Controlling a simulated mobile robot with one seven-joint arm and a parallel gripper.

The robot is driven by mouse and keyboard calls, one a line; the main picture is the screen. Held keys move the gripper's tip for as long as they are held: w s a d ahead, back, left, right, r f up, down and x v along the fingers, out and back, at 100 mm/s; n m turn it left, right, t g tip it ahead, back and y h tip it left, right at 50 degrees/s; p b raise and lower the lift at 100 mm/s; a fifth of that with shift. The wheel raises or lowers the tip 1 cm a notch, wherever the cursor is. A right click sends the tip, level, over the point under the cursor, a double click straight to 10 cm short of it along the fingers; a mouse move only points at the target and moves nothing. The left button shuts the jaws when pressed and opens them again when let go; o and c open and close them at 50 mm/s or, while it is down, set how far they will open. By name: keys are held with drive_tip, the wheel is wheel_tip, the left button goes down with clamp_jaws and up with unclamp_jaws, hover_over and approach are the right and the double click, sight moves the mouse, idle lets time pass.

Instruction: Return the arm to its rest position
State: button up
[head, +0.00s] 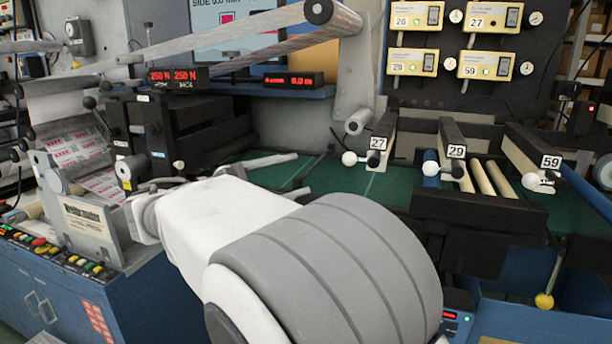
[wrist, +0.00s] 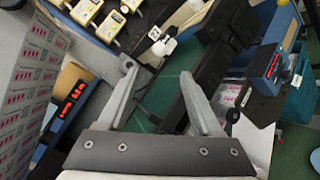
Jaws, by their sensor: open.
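My arm (head: 320,260), white with a grey ribbed joint, fills the lower middle of the head view and hides part of the machine. In the wrist view my gripper (wrist: 158,78) has its two grey fingers spread wide apart, with nothing between them. The green table surface (wrist: 166,100) shows beyond the gap. In the head view the gripper is mostly hidden behind the arm; two pale bars over the green table may be its fingers, but I cannot tell for sure.
Black arms with white knobs, labelled 27 (head: 378,143), 29 (head: 456,152) and 59 (head: 550,161), stand at the right. Numbered cream boxes (head: 416,16) hang behind. A blue control cabinet (head: 60,300) is at left. Rollers and web (head: 240,40) span above.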

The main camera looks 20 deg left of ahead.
drive_tip(key=s+d+f+m+g+y, duration=0.1)
drive_tip(key=s+d+f+m+g, duration=0.2)
drive_tip(key=d, duration=1.1)
drive_tip(key=d+f+m+g+y, duration=0.2)
drive_tip(key=d+m+g, duration=0.3)
drive_tip(key=d, duration=0.8)
drive_tip(key=s+d+f+m+y, duration=0.2)
drive_tip(key=s+f+m, duration=0.1)
drive_tip(key=s, duration=0.3)
drive_tip(key=s+d+f+m+y, duration=0.2)
drive_tip(key=s+d+m+y, duration=0.1)
drive_tip(key=s, duration=0.3)
drive_tip(key=s+d+f+m+g+y, duration=0.1)
drive_tip(key=s+d+f+m+y, duration=0.1)
drive_tip(key=s, duration=0.4)
drive_tip(key=shift+d+f+m+y, duration=0.3)
drive_tip(key=shift+d+f+m, duration=0.05)
drive_tip(key=shift+f+m, duration=0.55)
drive_tip(key=shift+r, duration=0.1)
